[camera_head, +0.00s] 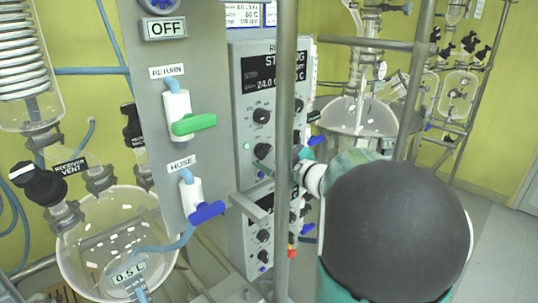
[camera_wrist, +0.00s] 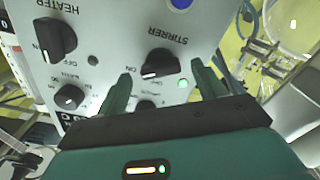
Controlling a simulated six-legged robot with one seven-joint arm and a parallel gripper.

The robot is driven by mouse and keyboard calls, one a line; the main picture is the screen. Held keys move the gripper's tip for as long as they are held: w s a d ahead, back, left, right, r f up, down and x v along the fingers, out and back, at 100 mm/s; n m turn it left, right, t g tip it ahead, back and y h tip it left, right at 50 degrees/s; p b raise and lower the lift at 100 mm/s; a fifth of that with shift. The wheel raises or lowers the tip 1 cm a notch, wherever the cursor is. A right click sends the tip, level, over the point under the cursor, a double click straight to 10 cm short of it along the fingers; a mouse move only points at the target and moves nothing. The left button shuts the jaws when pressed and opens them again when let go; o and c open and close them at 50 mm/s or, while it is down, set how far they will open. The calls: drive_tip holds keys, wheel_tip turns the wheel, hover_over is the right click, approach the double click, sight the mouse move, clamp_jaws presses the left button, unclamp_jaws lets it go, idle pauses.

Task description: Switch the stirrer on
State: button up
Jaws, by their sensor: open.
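The stirrer knob (camera_wrist: 160,63) is a black rotary knob under an upside-down STIRRER label in the wrist view. Its white mark points toward the lower left, where small lettering is partly covered. A green lamp (camera_wrist: 183,84) beside it glows. My gripper (camera_wrist: 164,77) is open. Its two green fingers stand on either side of the stirrer knob, apart from it, with nothing held. In the head view, the grey control box (camera_head: 247,200) stands in the middle, and my gripper reaches its front, partly hidden by a pole. The box display (camera_head: 262,84) reads "ST…NG", its middle hidden by the pole.
The heater knob (camera_wrist: 55,38) is left of the stirrer knob, with a smaller knob (camera_wrist: 69,97) nearby. A vertical metal pole (camera_head: 284,200) stands before the box. A panel with green (camera_head: 194,123) and blue (camera_head: 207,212) valve handles is at left. Glass vessels stand on both sides.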

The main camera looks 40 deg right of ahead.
drive_tip(key=s+d, duration=0.1)
drive_tip(key=s, duration=1.1)
drive_tip(key=shift+d, duration=0.35)
